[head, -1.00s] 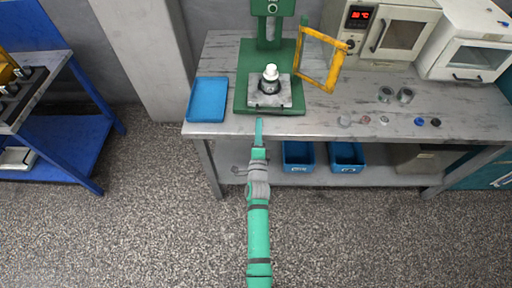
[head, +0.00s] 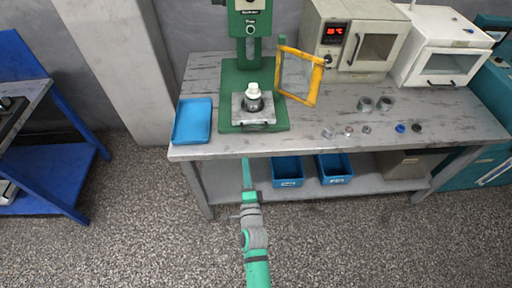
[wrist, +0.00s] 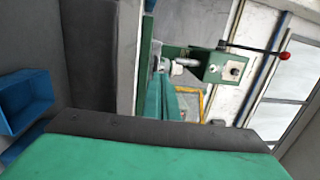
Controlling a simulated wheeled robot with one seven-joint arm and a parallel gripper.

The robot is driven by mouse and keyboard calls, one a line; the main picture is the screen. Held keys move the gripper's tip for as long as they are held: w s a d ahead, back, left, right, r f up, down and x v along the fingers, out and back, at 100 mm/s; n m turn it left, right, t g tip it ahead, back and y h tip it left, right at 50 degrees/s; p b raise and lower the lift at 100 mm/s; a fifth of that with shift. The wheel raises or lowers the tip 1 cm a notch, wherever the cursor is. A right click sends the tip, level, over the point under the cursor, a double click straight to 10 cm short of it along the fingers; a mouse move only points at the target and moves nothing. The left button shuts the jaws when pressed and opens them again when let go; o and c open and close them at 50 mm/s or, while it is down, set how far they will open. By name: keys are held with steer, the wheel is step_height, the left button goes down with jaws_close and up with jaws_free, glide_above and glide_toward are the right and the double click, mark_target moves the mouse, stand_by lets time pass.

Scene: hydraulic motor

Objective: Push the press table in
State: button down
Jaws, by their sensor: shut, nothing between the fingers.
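The press table (head: 240,116) is a grey plate with a handle at its front edge. It sits on the green base of the press (head: 229,83), near the base's front edge and forward of the column. A dark fitting with a white top (head: 253,98) stands upright on it. My gripper (head: 246,161) is shut and empty, in front of the workbench's front edge and apart from the press table. In the wrist view, the green press (wrist: 222,66) with a red-knobbed lever shows beyond my green fingers (wrist: 161,98). The press table cannot be clearly made out there.
A yellow-framed guard (head: 316,84) stands open right of the press table. A blue tray (head: 192,121) lies left of the press on the workbench (head: 300,142). Small parts and two ovens are to the right. Blue bins (head: 287,172) sit on the lower shelf. The floor in front is clear.

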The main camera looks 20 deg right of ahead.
steer(key=s+d+r+g, duration=0.3)
steer(key=d+r+g, duration=0.1)
steer(key=d+r, duration=0.15)
steer(key=shift+m, duration=0.4)
steer(key=x, duration=1.4)
steer(key=shift+w+d+f, duration=0.15)
steer(key=shift+d+f, duration=0.05)
